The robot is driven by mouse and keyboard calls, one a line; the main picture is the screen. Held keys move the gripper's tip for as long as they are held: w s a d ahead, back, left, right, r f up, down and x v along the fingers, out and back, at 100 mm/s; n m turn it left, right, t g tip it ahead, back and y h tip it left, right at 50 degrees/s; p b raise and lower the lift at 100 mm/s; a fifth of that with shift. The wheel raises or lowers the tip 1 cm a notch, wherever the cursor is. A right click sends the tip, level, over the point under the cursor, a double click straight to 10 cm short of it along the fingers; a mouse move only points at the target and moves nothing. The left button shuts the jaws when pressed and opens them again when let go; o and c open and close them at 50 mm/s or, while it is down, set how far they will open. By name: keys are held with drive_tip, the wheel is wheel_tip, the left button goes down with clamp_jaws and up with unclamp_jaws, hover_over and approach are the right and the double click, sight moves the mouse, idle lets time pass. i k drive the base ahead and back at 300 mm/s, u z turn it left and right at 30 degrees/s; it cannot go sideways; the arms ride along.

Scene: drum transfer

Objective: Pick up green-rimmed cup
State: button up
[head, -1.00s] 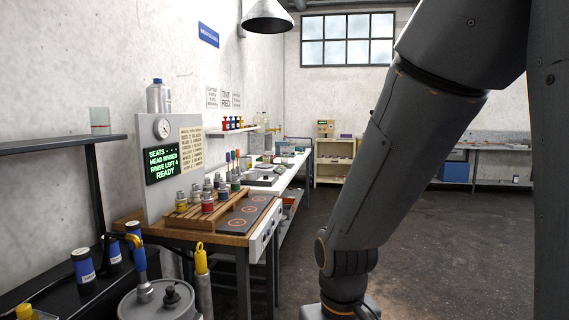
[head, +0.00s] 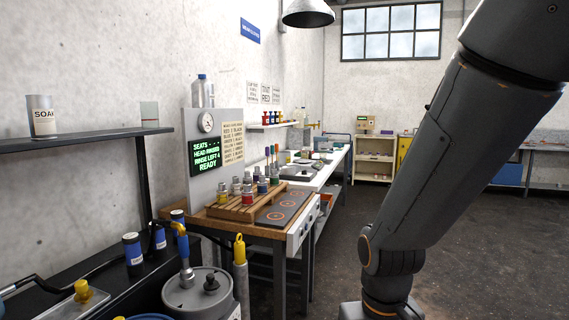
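Several small pale cups with coloured bands stand in a slatted wooden rack (head: 228,211) on the workbench, left of centre in the head view. A red-banded cup (head: 247,196) is at the front of the rack. The cups are too small for me to tell surely which has a green rim. My arm comes down the right side of the picture and leaves it at the bottom edge. My gripper is out of view, so its opening and anything in it are hidden.
A dark panel with orange rings (head: 283,207) lies right of the rack. A grey lidded drum (head: 200,297) is at the front. A shelf (head: 80,138) juts from the left wall. The floor (head: 470,240) at right is clear.

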sight(322, 155)
drive_tip(key=z, duration=0.4)
drive_tip(key=i, duration=0.9)
drive_tip(key=z, duration=0.85)
drive_tip(key=i, duration=1.75)
drive_tip(key=z, duration=0.3)
drive_tip(key=i, duration=1.85)
drive_tip(key=u, duration=0.55)
drive_tip(key=i, duration=1.2)
drive_tip(key=u, duration=1.8)
drive_tip(key=i, duration=0.9)
drive_tip(key=u, duration=0.7)
drive_tip(key=i, duration=0.35)
drive_tip(key=u, duration=0.05)
